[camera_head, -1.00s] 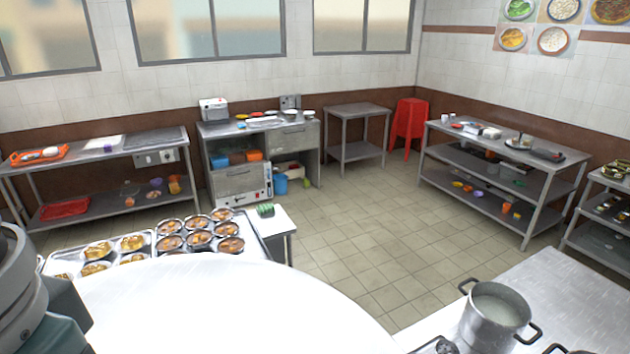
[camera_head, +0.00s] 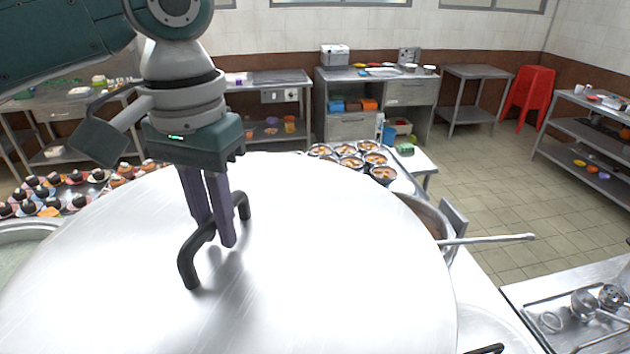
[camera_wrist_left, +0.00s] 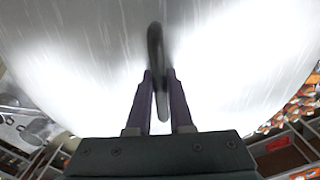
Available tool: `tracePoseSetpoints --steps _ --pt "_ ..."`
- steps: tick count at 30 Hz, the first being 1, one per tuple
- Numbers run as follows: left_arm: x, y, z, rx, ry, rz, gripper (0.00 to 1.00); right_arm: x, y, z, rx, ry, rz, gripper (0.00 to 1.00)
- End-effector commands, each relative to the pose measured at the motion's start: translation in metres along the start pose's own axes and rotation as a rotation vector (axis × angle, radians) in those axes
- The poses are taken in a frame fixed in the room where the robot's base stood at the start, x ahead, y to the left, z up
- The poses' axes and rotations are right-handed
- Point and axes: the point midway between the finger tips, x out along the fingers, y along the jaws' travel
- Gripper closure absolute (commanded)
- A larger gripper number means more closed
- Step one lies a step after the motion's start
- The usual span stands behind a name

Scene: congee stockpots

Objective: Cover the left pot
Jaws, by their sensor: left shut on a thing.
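My left gripper (camera_head: 216,232) is shut on the dark bar handle (camera_head: 190,262) of a large shiny metal lid (camera_head: 330,250). The lid fills the front of the head view and hides most of what is under it. In the left wrist view, the fingers (camera_wrist_left: 158,90) pinch the handle (camera_wrist_left: 156,48) above the lid. A pot with pale contents (camera_head: 22,229) shows partly at the left edge, beyond the lid's rim. Another metal pot (camera_head: 449,222) with brown contents and a long utensil handle shows past the lid's right side. My right gripper is not in view.
Bowls of food (camera_head: 350,150) and small dark-topped items (camera_head: 55,190) sit behind the lid. A metal tray with ladles (camera_head: 585,305) lies at the lower right. Tiled floor (camera_head: 480,200) is open behind the counter.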

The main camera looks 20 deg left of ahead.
Motion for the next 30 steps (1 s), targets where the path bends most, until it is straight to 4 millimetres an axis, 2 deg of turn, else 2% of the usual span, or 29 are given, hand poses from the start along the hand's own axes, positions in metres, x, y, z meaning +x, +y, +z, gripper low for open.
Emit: tracePoseSetpoints --steps 1,6,12,17,25,30 --pt "0.022 -0.006 -0.017 -0.011 0.005 0.003 1.00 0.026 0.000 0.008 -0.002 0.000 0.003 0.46" --pt "0.053 -0.029 -0.060 -0.014 0.006 0.003 1.00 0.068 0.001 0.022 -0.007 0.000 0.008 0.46" --pt "0.079 -0.050 -0.087 -0.005 0.005 0.001 1.00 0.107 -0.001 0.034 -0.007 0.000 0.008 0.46" --pt "0.091 -0.059 -0.095 0.006 0.003 0.001 1.00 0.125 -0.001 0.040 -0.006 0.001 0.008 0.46" --pt "0.097 -0.062 -0.097 0.013 0.001 -0.001 1.00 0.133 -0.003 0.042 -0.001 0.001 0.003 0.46" --pt "0.109 -0.063 -0.096 0.012 0.001 -0.003 1.00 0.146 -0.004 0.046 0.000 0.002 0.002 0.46"
